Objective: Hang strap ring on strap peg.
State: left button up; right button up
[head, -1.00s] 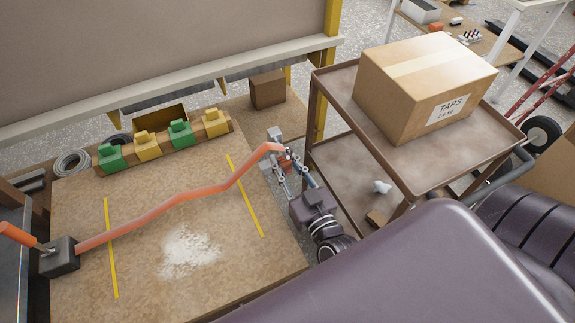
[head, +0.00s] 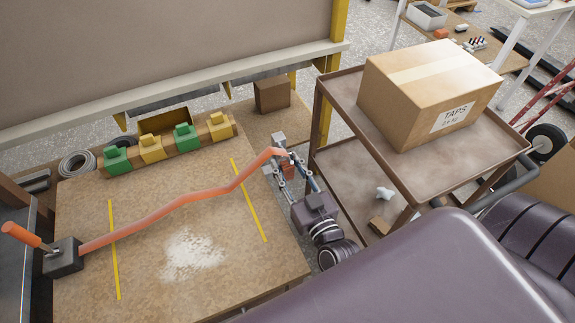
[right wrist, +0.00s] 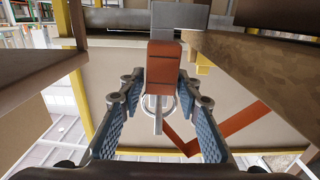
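The orange strap (head: 185,198) runs with bends from a dark ratchet block (head: 62,258) at the left to my right gripper (head: 284,168) past the board's right edge. In the right wrist view, my gripper's blue pads (right wrist: 162,88) stand on either side of an orange block (right wrist: 161,68) at the strap's end. A thin metal ring (right wrist: 174,108) shows below that block, with a pale upright bar in line with it. A grey metal piece (head: 278,138) rises beside the fingertips; it may be the peg. Whether the ring is around it is hidden. My left gripper is out of view.
A brown cart (head: 335,95) with a taped carton (head: 430,90) stands close right of my right gripper. Green and yellow blocks (head: 186,137) line the board's back edge. A small brown box (head: 272,94) sits behind. The board's middle (head: 150,180) is mostly clear.

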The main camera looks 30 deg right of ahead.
jog(key=shift+o, duration=1.1)
jog(key=shift+s, duration=0.1)
jog(key=shift+s+f, duration=0.1)
jog(key=shift+s, duration=0.3)
jog(key=s, duration=1.1)
jog(key=shift+a, duration=0.3)
